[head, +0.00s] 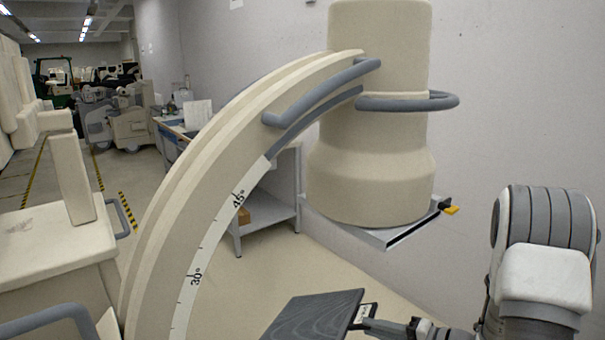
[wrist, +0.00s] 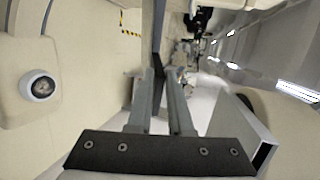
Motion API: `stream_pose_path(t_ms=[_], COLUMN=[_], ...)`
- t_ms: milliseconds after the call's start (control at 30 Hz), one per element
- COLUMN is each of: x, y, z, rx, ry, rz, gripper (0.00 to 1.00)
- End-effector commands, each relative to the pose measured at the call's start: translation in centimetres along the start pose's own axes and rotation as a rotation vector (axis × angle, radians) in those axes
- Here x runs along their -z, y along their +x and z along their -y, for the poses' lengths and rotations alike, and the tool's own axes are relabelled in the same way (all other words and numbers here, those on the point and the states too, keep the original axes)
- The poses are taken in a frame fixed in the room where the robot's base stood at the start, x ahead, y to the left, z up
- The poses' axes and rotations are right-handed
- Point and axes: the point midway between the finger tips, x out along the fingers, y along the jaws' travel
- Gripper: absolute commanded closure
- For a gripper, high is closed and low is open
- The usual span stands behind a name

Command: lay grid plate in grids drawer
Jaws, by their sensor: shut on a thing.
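The grid plate (head: 315,315) is a dark, flat, rectangular panel at the bottom of the head view, with a pale labelled strip on its right edge. My gripper (head: 372,324) is shut on that edge and holds the plate out to the left, above the floor. In the wrist view the two grey fingers of my gripper (wrist: 158,75) come together on the plate (wrist: 157,40), which shows as a thin dark strip nearly edge-on. I cannot make out a drawer marked for grids in either view.
A cream curved arm (head: 230,150) with an angle scale stands before me, with a thick column head (head: 370,150) and a silver tray (head: 400,236) under it. A cream cabinet (head: 45,245) is at left. A work table (head: 180,130) stands behind. Pale floor lies between.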

Motion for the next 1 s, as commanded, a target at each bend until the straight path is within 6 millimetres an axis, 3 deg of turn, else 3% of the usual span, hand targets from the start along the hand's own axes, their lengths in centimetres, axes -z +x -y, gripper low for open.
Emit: stream_pose_path(t_ms=[167, 567, 1000], x=[-1.6, -1.8, -1.8], y=[2.1, 2.4, 2.8], z=[-0.6, -0.6, -0.2], rx=[-0.004, -0.002, 0.014], ry=[-0.011, -0.008, 0.098], rz=[0.035, 0.027, -0.306], gripper=[1.00, 1.00, 1.00])
